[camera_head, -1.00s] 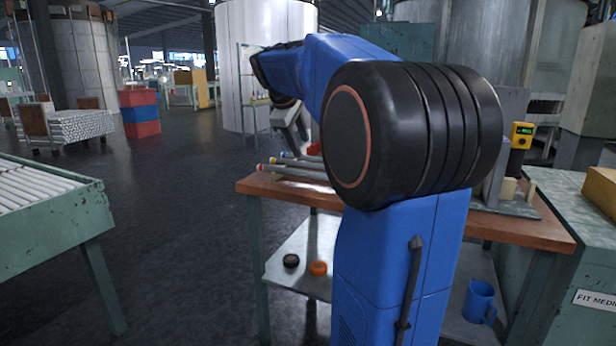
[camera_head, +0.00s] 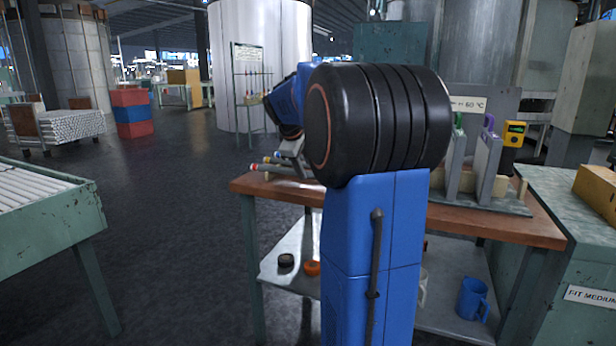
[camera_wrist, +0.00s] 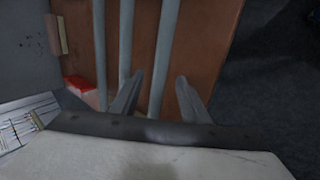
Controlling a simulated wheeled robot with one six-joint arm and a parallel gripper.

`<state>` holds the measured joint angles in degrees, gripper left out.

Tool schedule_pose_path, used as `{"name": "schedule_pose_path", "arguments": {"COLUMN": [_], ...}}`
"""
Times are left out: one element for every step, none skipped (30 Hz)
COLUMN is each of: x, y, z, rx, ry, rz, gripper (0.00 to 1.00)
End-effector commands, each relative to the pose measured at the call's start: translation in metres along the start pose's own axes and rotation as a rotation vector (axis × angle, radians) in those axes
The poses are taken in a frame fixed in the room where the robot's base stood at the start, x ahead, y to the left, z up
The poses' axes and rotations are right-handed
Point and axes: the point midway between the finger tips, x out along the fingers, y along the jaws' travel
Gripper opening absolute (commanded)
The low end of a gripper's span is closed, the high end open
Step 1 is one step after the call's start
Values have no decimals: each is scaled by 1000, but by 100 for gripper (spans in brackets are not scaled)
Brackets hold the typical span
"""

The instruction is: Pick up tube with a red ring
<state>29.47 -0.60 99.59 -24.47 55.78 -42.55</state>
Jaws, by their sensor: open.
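Grey tubes lie side by side on the brown table (camera_head: 450,220), at its left end. In the head view, the tube with a red ring (camera_head: 253,167) is nearest, then one with a yellow ring (camera_head: 267,160) and one with a blue ring (camera_head: 278,154). In the wrist view, three tubes run lengthwise, and the rightmost tube (camera_wrist: 170,40) passes between the fingers of my gripper (camera_wrist: 160,76). The gripper is open. No ring shows in the wrist view, so I cannot tell which tube this is. My arm hides part of the tubes in the head view.
A red object (camera_wrist: 78,84) lies left of the tubes in the wrist view. A grey upright rack (camera_head: 485,170) stands at the table's right. The lower shelf holds a blue mug (camera_head: 473,299), an orange roll (camera_head: 312,268) and a black roll (camera_head: 286,260). Open floor lies left.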

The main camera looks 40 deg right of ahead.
Motion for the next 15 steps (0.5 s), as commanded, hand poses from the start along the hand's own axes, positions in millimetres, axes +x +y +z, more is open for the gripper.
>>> {"name": "schedule_pose_path", "arguments": {"x": [9,13,18,21,23,25,25,26,26,26,26,26,25,25,25], "y": [0,-1,-1,0,0,0,0,0,0,0,0,0,0,0,0], "z": [1,1,1,1,1,1,1,1,1,0,0,0,0,0,0], "rx": [0,-1,-1,-1,-1,-1,-1,-1,-1,-1,-1,-1,-1,-1,-1], "ry": [-2,-2,-2,-1,-1,-1,0,0,0,0,0,0,0,0,0], "rz": [-2,-3,-3,-2,-1,-1,0,0,0,0,0,0,0,0,0], "gripper": [42,42,42,42,42,42,42,42,42,42,42,42,37,30,20]}}
